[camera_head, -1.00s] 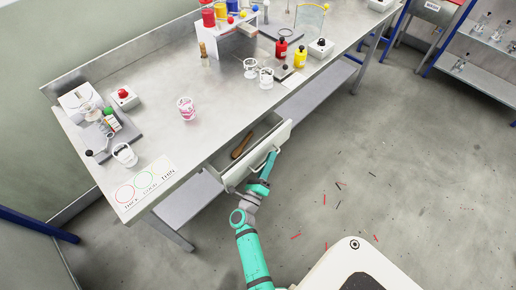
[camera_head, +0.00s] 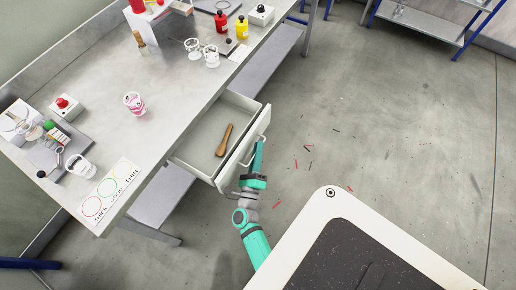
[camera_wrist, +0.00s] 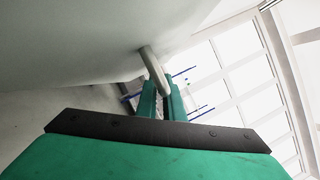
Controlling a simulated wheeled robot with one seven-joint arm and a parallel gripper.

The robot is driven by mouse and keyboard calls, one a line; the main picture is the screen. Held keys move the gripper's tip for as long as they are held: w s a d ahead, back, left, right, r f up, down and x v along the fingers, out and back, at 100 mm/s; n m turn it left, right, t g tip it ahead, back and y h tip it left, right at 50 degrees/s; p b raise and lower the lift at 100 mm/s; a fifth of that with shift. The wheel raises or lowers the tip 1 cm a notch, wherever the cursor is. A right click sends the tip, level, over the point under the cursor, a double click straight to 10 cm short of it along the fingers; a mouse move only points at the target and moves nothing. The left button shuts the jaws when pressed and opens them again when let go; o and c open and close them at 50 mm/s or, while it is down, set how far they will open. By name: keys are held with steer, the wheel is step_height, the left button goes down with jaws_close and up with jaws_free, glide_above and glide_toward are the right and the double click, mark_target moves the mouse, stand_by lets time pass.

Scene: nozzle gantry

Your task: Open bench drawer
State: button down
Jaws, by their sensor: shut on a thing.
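The bench drawer (camera_head: 196,143) stands well out from under the bench top in the head view. A wooden-handled tool (camera_head: 224,139) lies inside it on the bare drawer floor. My gripper (camera_head: 259,148) is at the drawer's front panel. In the wrist view its two teal fingers (camera_wrist: 162,98) are shut on the curved grey drawer handle (camera_wrist: 153,66). The pale drawer front (camera_wrist: 80,40) fills the upper left of the wrist view. In the head view my fingers partly hide the handle.
The metal bench (camera_head: 95,110) carries a pink-and-white cup (camera_head: 134,103), a printed card with circles (camera_head: 107,188), and red (camera_head: 222,20) and yellow (camera_head: 242,27) bottles. Small red and black sticks (camera_head: 304,150) lie on the floor to the right, which is otherwise mostly clear.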

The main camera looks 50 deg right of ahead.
steer(key=shift+s+d, duration=0.1)
steer(key=shift+d, duration=0.1)
steer(key=c, duration=1.9)
jaws_free()
steer(key=shift+a, duration=0.1)
steer(key=v, duration=1)
steer(key=shift+a, duration=0.35)
steer(key=shift+s+f, duration=0.1)
